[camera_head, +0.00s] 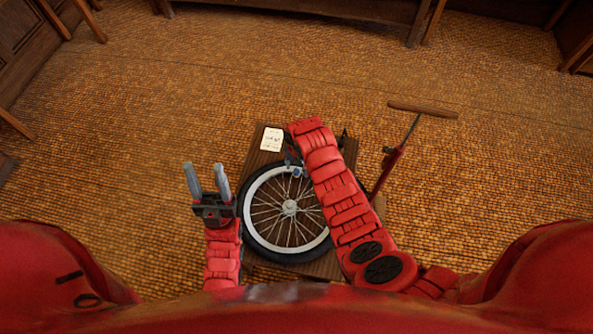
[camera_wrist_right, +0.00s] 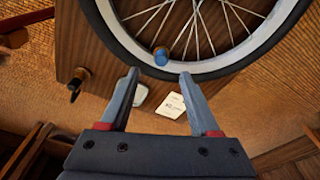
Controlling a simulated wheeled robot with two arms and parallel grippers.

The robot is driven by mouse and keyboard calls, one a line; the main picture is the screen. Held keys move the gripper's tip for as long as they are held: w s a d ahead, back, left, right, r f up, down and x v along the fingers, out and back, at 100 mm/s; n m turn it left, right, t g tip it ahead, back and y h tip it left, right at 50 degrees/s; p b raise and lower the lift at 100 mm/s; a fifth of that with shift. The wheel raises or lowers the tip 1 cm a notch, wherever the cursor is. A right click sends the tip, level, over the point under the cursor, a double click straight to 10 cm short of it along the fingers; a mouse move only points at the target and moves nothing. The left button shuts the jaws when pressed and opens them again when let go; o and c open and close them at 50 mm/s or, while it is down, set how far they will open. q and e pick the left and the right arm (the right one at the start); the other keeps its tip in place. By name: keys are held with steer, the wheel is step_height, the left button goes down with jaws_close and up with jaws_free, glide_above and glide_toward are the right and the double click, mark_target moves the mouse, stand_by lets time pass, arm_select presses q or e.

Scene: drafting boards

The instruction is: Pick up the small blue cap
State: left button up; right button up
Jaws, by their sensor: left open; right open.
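The small blue cap (camera_wrist_right: 161,55) shows in the right wrist view at the inner edge of the wheel's rim, just beyond my fingertips and roughly between them. In the head view the blue cap (camera_head: 297,172) is a tiny spot near the top of the spoked wheel (camera_head: 250,193). My right gripper (camera_wrist_right: 160,73) is open and empty, with its fingers over the black tyre. In the head view it is mostly hidden by its own red arm. My left gripper (camera_head: 204,170) is open and empty, left of the wheel, with its fingers pointing away from me.
The wheel lies on a small wooden table (camera_wrist_right: 72,48). White printed cards (camera_wrist_right: 183,117) lie on it past the tyre, also in the head view (camera_head: 271,139). A dark knob (camera_wrist_right: 76,82) is at the table's edge. A red pump (camera_head: 388,170) stands right. Left floor is clear.

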mark_target(297, 170)
steer(key=shift+w+a+f, duration=0.1)
steer(key=shift+w+f, duration=0.05)
steer(key=shift+f, duration=1.25)
steer(key=shift+w+f, duration=0.1)
steer(key=shift+f, duration=1.25)
steer(key=shift+c, duration=0.3)
jaws_close()
